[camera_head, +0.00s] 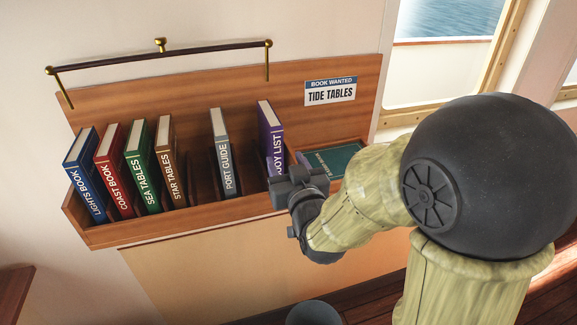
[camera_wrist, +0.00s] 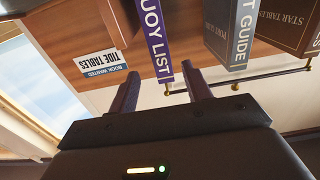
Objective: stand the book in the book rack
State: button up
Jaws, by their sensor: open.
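The book rack (camera_head: 150,228) is a wooden wall shelf with books standing in it. A teal-green book (camera_head: 338,160) lies flat in the compartment at the rack's right end; its lettering is too small to read. A sign (camera_head: 330,92) above it reads "BOOK WANTED TIDE TABLES". My gripper (camera_head: 284,172) is in front of the lower spine of the purple Buoy List book (camera_head: 269,130), left of the lying book. In the wrist view my gripper (camera_wrist: 163,88) is open, with the purple spine (camera_wrist: 155,40) showing between its fingers; I cannot tell whether they touch it.
Lights, Coast, Sea Tables and Star Tables books (camera_head: 168,165) stand at the left. Port Guide (camera_head: 222,155) stands apart, with gaps on both sides. A brass-ended rail (camera_head: 160,57) runs above. A window (camera_head: 445,50) is at the right.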

jog(key=s+d+f+m+g+h, duration=0.2)
jog(key=s+d+f+g+h, duration=0.2)
jog(key=d+f+g, duration=0.55)
jog(key=s+d+f+g, duration=0.2)
jog(key=s+f, duration=0.1)
jog(key=s, duration=0.3)
jog(key=s+d+f+m+g+h, duration=0.1)
jog(key=s+d+f+g, duration=0.2)
jog(key=s+f, duration=0.1)
jog(key=shift+s, duration=0.85)
